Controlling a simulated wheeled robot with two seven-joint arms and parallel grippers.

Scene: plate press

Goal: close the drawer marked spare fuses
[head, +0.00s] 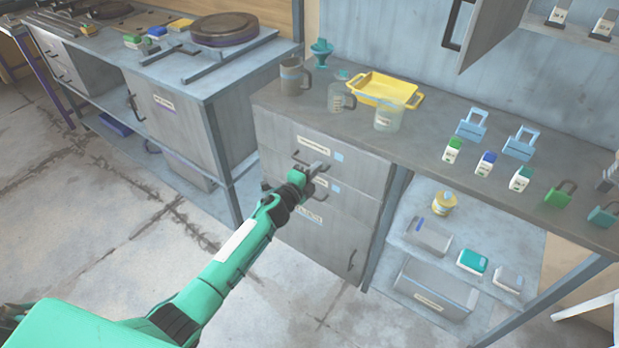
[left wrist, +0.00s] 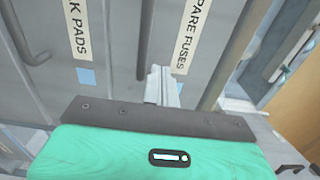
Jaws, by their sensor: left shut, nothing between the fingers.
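The label ending "PARE FUSES" (left wrist: 188,40) is readable in the left wrist view, on a grey drawer front, beside the label ending "K PADS" (left wrist: 76,30). In the head view, the stack of grey drawers (head: 345,170) sits under the counter; its labels are too small to read surely. My left gripper (head: 318,167) is shut and empty in front of the upper drawers. Its fingertips (left wrist: 163,85) overlap the spare fuses drawer front, next to its label and bar handle (left wrist: 145,40). How far that drawer stands out, and whether the fingers touch it, I cannot tell. My right gripper is out of view.
The counter (head: 420,165) above holds mugs, a yellow tray (head: 385,88) and several small blocks and padlocks. An open shelf (head: 400,225) with boxes stands to the right of the drawers. Another bench (head: 165,105) is at left. The floor in front is clear.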

